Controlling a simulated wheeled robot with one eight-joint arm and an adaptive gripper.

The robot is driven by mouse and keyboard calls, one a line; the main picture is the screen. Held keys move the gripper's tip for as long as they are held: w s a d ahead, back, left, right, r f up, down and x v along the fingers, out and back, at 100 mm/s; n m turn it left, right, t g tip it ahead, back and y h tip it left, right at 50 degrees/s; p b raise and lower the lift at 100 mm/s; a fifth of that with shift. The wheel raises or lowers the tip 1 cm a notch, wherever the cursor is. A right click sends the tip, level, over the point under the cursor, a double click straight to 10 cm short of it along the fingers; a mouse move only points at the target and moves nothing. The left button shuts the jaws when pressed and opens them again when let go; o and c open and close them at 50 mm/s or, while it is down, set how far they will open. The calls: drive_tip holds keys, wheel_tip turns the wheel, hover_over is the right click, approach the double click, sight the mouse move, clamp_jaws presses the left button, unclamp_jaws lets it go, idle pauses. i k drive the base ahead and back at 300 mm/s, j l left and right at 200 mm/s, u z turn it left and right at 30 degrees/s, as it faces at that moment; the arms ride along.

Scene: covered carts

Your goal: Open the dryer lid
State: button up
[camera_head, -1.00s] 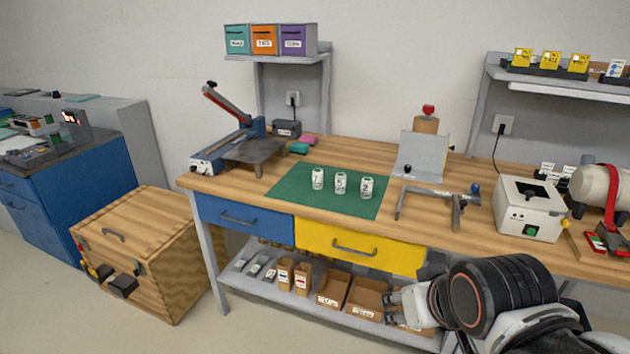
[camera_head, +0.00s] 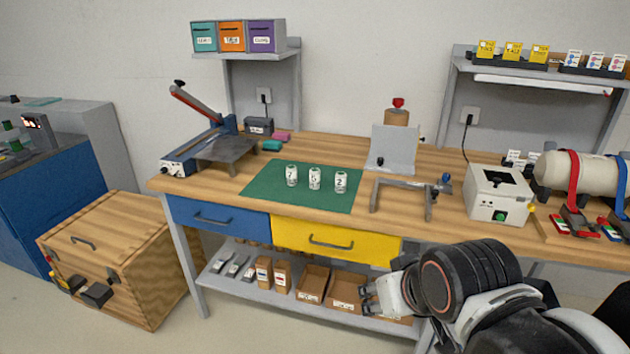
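A white box-shaped device (camera_head: 484,206) stands on the right part of the wooden workbench. It has a dark square on its top and a green button on its front, and it looks like the dryer. Its label is too small to read, and I cannot tell a separate lid edge; nothing stands raised above its top. My gripper (camera_head: 372,298) is low in front of the bench, below and left of the device and well apart from it. Its fingers point left, beside the lower shelf's boxes. I see nothing held, but the finger gap is unclear.
The workbench (camera_head: 455,232) has a yellow drawer (camera_head: 313,242) and a blue one. Left of the device stands a grey metal bracket (camera_head: 404,186). Right of it lies a beige cylinder (camera_head: 575,174) with straps. A wooden chest (camera_head: 120,250) stands on the floor at left.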

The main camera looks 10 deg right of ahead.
sight(501, 176)
drive_tip(key=z, duration=1.25)
